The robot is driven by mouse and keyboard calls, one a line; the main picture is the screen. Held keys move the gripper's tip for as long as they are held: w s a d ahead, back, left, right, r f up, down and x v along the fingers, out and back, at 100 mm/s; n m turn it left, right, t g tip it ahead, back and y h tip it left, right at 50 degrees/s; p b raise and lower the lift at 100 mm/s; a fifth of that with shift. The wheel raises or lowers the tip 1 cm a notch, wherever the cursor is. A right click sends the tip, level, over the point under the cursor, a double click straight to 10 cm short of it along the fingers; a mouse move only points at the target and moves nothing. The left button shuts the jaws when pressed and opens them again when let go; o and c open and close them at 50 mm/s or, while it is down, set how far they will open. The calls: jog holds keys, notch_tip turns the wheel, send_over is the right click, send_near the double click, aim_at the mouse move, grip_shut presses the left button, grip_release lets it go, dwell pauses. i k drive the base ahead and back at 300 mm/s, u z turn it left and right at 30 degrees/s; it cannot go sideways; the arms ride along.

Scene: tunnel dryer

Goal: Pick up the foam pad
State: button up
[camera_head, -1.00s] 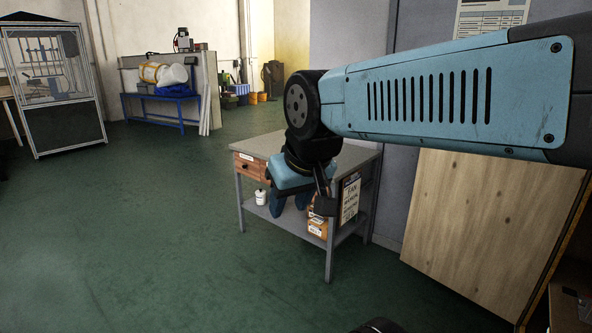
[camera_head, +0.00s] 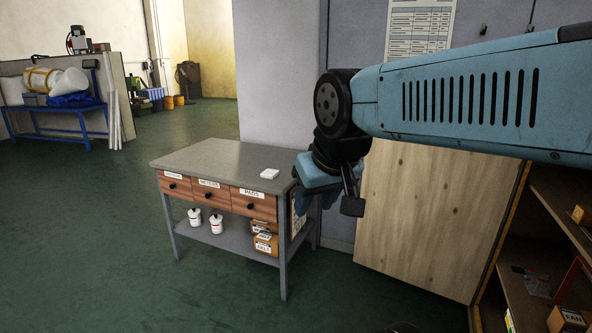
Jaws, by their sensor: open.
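A small white flat block (camera_head: 270,173) lies on the grey top of the workbench (camera_head: 215,157), near its right edge. It looks like a pad, but I cannot tell for sure that it is foam. The bench has three wooden drawers, all shut; the right one (camera_head: 252,204) has a label that seems to read PADS. My gripper (camera_head: 316,198) hangs pointing down, to the right of the white block and apart from it, in front of the bench's right end. It is open and I see nothing in it. Its fingertips are hard to make out.
White jars (camera_head: 217,223) and orange-brown boxes (camera_head: 265,242) stand on the bench's lower shelf. A wooden door panel (camera_head: 425,220) and an open cabinet (camera_head: 525,280) are at the right. A blue-framed stand (camera_head: 70,115) is far left. The green floor left of the bench is clear.

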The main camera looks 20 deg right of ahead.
aim_at(271, 174)
jog(key=z, duration=0.35)
jog(key=i, duration=1.85)
jog(key=u, duration=0.9)
jog(key=k, duration=0.85)
jog(key=u, duration=0.2)
jog(key=i, duration=0.95)
jog(key=z, duration=0.1)
